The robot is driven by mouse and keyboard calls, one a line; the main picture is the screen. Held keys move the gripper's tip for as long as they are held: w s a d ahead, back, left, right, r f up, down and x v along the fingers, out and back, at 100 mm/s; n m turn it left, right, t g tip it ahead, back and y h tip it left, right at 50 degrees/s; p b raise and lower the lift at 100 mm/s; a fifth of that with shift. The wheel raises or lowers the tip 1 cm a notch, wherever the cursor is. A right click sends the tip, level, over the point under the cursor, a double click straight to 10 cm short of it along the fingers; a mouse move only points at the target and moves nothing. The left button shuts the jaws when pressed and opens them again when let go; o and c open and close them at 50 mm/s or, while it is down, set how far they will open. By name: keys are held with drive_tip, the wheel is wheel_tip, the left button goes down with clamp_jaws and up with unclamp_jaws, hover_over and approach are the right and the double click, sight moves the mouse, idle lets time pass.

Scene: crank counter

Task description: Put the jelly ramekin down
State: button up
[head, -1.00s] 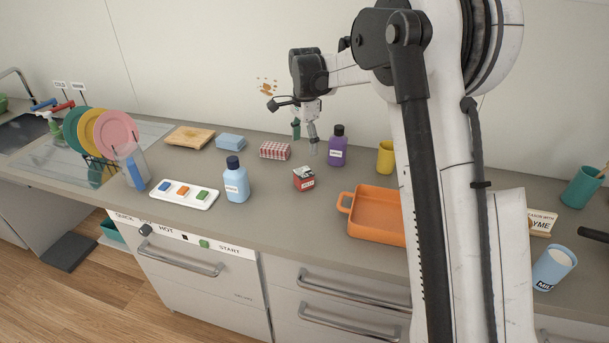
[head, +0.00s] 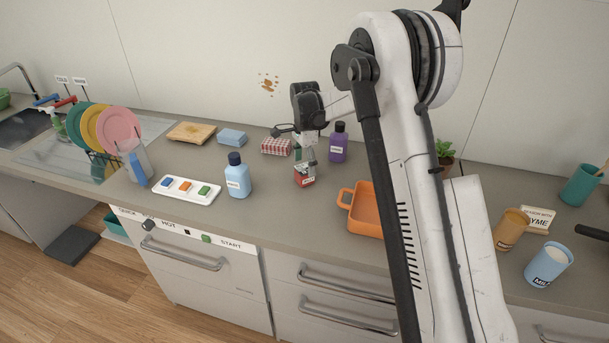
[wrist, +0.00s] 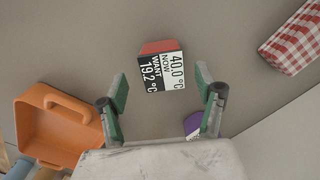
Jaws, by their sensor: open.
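A small red box-like thing (head: 305,180) stands on the grey counter. Its label, in the wrist view (wrist: 162,68), reads NOW 40.0 °C and WANT 19.2 °C; I cannot tell for sure that it is the jelly ramekin. My gripper (head: 304,157) is open, just above and behind it in the head view. In the wrist view my gripper (wrist: 162,86) has its green-padded fingers wide apart and empty, with the red thing beyond the tips and between their lines. No other ramekin shows.
An orange dish (head: 363,212) is to the right, partly hidden by my arm. A blue bottle (head: 238,180) and a white button tray (head: 184,192) are left. Counter in front is bare.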

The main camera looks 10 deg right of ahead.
sight(304, 168)
wheel_tip(304, 168, down, 5)
drive_tip(key=shift+w+r+p, duration=0.1)
drive_tip(key=shift+w+p, duration=0.05)
drive_tip(key=shift+p, duration=0.4)
drive_tip(key=c, duration=1.5)
drive_tip(key=shift+r, duration=0.1)
